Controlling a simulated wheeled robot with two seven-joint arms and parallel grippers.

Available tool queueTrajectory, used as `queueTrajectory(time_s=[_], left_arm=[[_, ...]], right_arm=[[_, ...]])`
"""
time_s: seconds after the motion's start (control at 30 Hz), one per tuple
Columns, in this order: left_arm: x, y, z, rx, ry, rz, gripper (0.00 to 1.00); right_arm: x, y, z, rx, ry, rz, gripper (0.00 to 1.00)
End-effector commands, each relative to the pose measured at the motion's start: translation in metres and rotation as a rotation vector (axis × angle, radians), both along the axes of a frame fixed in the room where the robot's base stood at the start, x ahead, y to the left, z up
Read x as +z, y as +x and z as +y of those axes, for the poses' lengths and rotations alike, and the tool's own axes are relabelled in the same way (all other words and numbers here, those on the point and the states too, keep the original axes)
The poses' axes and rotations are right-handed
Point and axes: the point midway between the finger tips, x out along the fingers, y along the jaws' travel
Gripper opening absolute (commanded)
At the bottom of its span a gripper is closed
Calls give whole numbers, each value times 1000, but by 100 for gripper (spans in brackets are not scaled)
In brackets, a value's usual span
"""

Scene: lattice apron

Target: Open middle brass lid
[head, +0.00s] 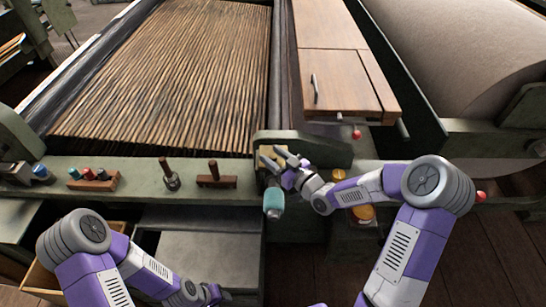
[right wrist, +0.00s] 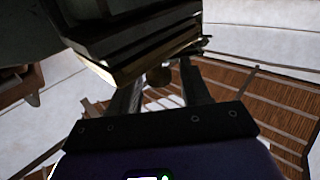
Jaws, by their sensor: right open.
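My right gripper (head: 281,158) is open at the olive bracket in the middle of the head view, its fingers pointing left. A small brass-coloured piece (head: 266,151) shows at its fingertips; I cannot tell whether they touch it. A round brass lid (head: 338,174) lies to the right, partly behind my right arm. In the right wrist view the two fingers (right wrist: 161,88) are apart, with a small brown rounded thing (right wrist: 158,75) beyond them. A brass-edged block (right wrist: 140,65) hangs just above them. Which piece is the middle lid is unclear. My left gripper (head: 212,294) is low, its jaws unclear.
A teal-ended handle (head: 273,202) is below my right gripper. Wooden-handled tools (head: 215,176) and a rack of coloured pegs (head: 93,178) stand on the green ledge to the left. The slatted apron (head: 170,75) and a wooden cabinet (head: 335,65) lie beyond.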

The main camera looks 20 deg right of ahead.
Motion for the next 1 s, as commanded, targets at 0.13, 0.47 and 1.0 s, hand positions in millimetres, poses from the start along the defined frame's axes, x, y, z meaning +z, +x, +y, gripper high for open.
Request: queueTrajectory(time_s=[0.13, 0.47, 1.0], left_arm=[[-1, 0, 0, 0, 0, 0, 43], [-1, 0, 0, 0, 0, 0, 43], [4, 0, 0, 0, 0, 0, 43]], right_arm=[[0, 4, 3, 0, 1, 0, 47], [0, 4, 2, 0, 1, 0, 24], [3, 5, 5, 6, 6, 17, 0]])
